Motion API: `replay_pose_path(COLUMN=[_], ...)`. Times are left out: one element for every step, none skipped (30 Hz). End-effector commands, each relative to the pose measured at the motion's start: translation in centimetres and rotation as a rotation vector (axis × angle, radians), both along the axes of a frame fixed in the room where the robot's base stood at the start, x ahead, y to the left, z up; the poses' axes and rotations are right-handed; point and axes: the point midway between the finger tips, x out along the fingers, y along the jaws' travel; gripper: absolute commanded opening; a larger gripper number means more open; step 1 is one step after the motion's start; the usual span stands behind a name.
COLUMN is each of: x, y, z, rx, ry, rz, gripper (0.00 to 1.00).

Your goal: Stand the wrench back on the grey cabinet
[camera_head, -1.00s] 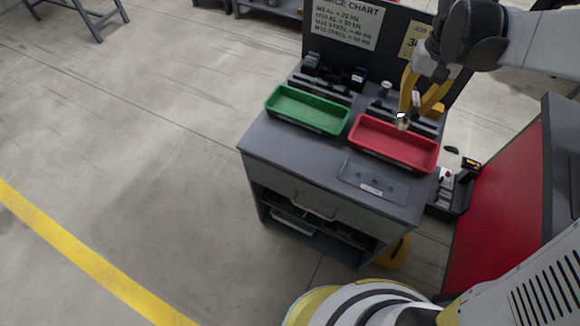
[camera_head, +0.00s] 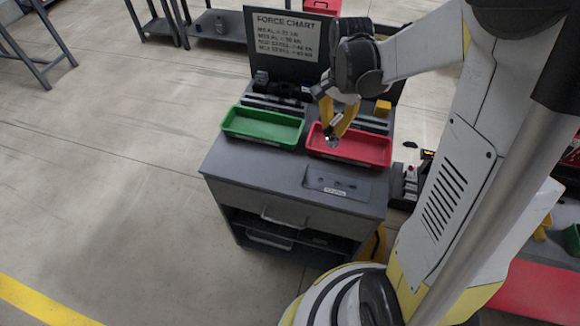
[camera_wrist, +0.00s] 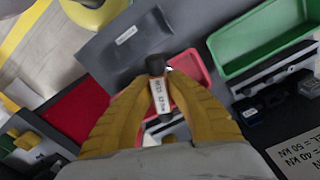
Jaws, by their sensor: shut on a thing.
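My gripper (camera_head: 333,128) has yellow fingers and hangs over the left part of the red tray. In the wrist view my gripper (camera_wrist: 157,95) is shut on the wrench (camera_wrist: 160,97), which has a dark rounded end and a white printed label. In the head view only a small shiny end of the wrench (camera_head: 331,141) shows below the fingers; the rest is hidden. The grey cabinet (camera_head: 245,168) stands below, with a flat top, a drawer and an open shelf. The held wrench appears above the cabinet top, apart from it.
A dark board with a force chart (camera_head: 285,40) rises at the back. The front left of the top is clear.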

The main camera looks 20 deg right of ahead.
Motion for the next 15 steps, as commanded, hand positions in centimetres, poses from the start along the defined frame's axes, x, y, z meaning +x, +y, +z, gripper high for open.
replay_pose_path(x=[0.1, 0.2, 0.3, 0.5, 0.6, 0.7, 0.9, 0.9, 1.1, 1.2, 1.3, 1.4, 1.5, 1.5, 1.6], y=[0.8, 1.3, 2.3, 3.0, 3.8, 4.9, 5.6, 6.4, 7.3, 7.9, 8.5, 9.2, 9.6, 10.0, 10.4], z=[-0.8, -1.2, -1.8, -2.3, -2.8, -3.4, -3.9, -4.3, -4.9, -5.3, -5.6, -6.0, -6.2, -6.4, -6.6], rx=[0.000, 0.000, 0.000, 0.000, 0.000, 0.000, 0.000, 0.000, 0.000, 0.000, 0.000, 0.000, 0.000, 0.000, 0.000], ry=[0.000, 0.000, 0.000, 0.000, 0.000, 0.000, 0.000, 0.000, 0.000, 0.000, 0.000, 0.000, 0.000, 0.000, 0.000], rz=[-0.004, -0.004, -0.004, -0.002, -0.001, 0.000, 0.000, 0.000, 0.000, -0.001, 0.000, -0.002, -0.002, -0.002, -0.003], gripper=[0.00, 0.00, 0.00, 0.00, 0.00, 0.00, 0.00, 0.00, 0.00, 0.00, 0.00, 0.00, 0.00, 0.00, 0.00])
